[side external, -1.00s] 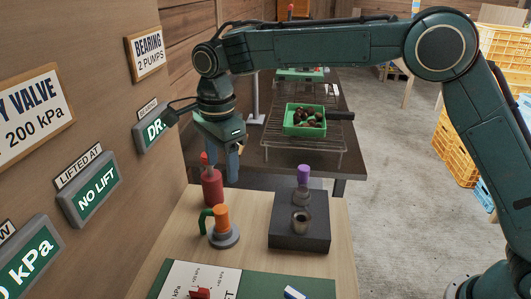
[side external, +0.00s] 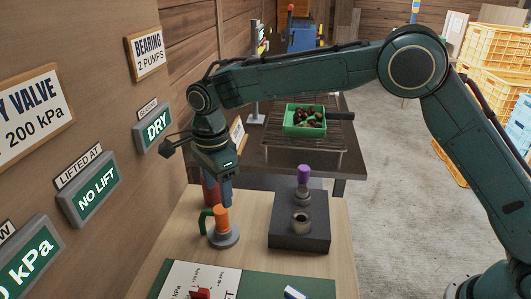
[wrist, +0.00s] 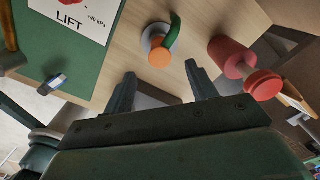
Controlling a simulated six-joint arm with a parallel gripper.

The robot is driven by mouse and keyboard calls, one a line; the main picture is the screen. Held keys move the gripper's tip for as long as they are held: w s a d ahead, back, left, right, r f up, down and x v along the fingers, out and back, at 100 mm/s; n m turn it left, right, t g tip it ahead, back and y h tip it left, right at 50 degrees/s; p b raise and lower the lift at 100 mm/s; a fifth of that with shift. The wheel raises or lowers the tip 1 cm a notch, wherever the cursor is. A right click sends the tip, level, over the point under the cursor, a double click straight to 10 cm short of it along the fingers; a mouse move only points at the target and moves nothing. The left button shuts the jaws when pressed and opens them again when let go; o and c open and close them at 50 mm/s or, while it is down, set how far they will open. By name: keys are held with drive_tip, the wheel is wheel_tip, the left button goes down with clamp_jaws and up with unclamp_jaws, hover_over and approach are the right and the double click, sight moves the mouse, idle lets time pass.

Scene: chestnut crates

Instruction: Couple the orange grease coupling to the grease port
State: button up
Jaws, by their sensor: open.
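The orange coupling (side external: 222,217) stands upright on a round grey base (side external: 223,238), with a curved green handle or hose at its left. My gripper (side external: 226,193) is open and empty, pointing down just above and slightly behind the coupling. In the wrist view the orange top (wrist: 159,58) lies ahead of the gap between my open fingertips (wrist: 160,74). A dark block (side external: 300,240) to the right carries a grey hollow fitting (side external: 301,222) and a purple-topped one (side external: 304,176). I cannot tell which is the grease port.
A red cylinder (side external: 211,188) stands close behind my fingers; it also shows right of them in the wrist view (wrist: 246,68). A green mat (side external: 270,286) and white card lie in front. A sign wall (side external: 100,120) borders the left.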

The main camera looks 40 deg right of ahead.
sight(220, 209)
wheel_tip(220, 209, down, 9)
idle(0.5)
clamp_jaws()
idle(0.4)
drive_tip(key=shift+r, duration=0.65)
idle(0.5)
drive_tip(key=c, duration=0.7)
unclamp_jaws()
clamp_jaws()
